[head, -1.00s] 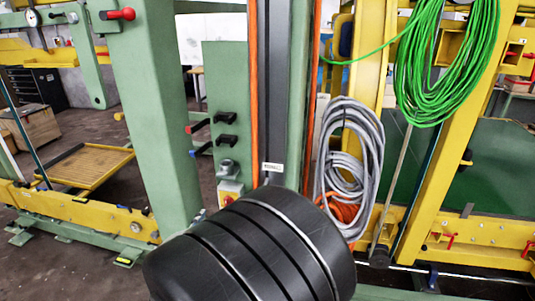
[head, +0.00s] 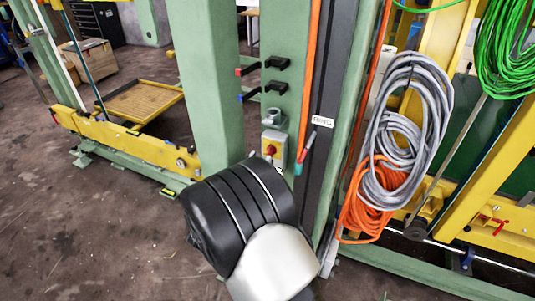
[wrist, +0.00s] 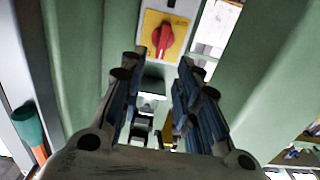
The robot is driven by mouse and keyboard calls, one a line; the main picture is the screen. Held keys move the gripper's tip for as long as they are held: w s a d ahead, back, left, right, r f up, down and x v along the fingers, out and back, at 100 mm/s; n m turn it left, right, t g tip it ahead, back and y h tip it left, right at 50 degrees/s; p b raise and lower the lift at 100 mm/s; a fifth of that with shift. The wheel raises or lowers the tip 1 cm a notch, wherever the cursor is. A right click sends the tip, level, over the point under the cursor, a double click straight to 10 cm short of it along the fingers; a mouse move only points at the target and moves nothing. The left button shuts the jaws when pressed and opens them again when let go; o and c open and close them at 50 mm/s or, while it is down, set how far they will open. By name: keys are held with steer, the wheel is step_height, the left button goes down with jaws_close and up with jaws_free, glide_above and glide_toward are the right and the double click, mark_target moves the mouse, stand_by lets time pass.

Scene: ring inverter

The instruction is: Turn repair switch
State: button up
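The red rotary switch (head: 270,149) sits on a yellow plate on a small grey box, mounted on the green panel in the head view. In the wrist view the same red knob (wrist: 163,38) shows at the top centre, its handle roughly upright on the yellow plate. My gripper (wrist: 158,75) is open and empty in the wrist view, its two dark fingers spread below the switch in the picture. I see no contact with the knob. In the head view my dark arm link and a pale part stand just below the switch, and the fingers cannot be made out.
Black handles (head: 276,75) and a round grey fitting (head: 274,117) sit above the switch. A green post (head: 207,90) stands left. Orange cable (head: 309,60), a grey cable coil (head: 405,125) and an orange coil (head: 372,200) hang right. A teal-ended connector (wrist: 28,125) shows left in the wrist view.

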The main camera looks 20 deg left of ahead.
mark_target(268, 150)
steer(key=w, duration=0.4)
steer(key=w+b, duration=0.1)
steer(key=w, duration=0.1)
steer(key=shift+w+d, duration=0.25)
steer(key=shift+w, duration=0.15)
steer(key=shift+c, duration=0.6)
jaws_close()
